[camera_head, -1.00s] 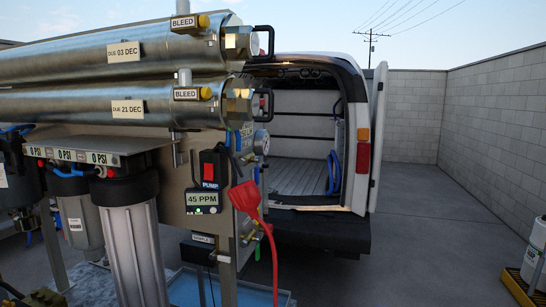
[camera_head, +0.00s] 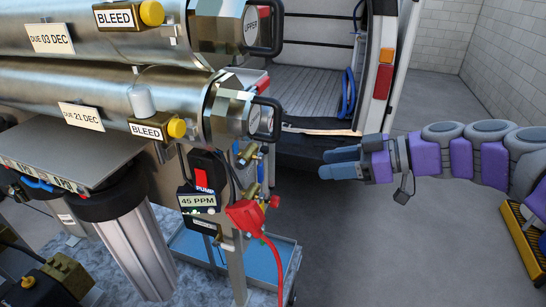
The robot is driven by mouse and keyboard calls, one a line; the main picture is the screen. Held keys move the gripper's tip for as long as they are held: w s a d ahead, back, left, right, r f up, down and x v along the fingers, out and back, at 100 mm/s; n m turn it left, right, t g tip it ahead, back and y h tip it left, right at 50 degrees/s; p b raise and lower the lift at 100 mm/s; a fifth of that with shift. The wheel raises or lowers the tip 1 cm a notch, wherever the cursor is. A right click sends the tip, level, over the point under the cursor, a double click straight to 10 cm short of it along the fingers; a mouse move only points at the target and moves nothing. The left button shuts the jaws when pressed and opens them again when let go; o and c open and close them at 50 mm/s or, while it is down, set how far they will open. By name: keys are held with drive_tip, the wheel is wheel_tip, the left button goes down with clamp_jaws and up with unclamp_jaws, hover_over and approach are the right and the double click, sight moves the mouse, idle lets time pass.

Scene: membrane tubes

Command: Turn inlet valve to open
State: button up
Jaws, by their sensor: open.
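I cannot tell for sure which part is the inlet valve; no label naming it is readable. Small brass valve fittings (camera_head: 246,153) show on the right side of the panel, below the lower steel tube. A red knob (camera_head: 274,201) sits lower, beside a red plug-like piece (camera_head: 245,214) with a red cable. A brass fitting with a black part (camera_head: 66,275) is at the bottom left. My gripper (camera_head: 341,163) reaches in from the right with blue fingertips pointing left. It is open and empty, in the air right of the panel, touching nothing.
Two steel tubes (camera_head: 95,85) with black end handles (camera_head: 267,118) jut over the panel. A pump switch (camera_head: 205,172) and 45 PPM display (camera_head: 198,199) are on it. A blue tray (camera_head: 260,265) lies below.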

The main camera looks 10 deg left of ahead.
sight(263, 173)
drive_tip(key=p+x, duration=0.1)
drive_tip(key=x, duration=0.7)
drive_tip(key=p+x, duration=0.1)
drive_tip(key=x, duration=0.8)
drive_tip(key=shift+s+a+f+p, duration=0.15)
drive_tip(key=shift+s+f+p, duration=0.05)
drive_tip(key=shift+f+p, duration=0.1)
drive_tip(key=shift+a, duration=0.1)
drive_tip(key=shift+a, duration=0.15)
drive_tip(key=shift+c, duration=1.1)
clamp_jaws()
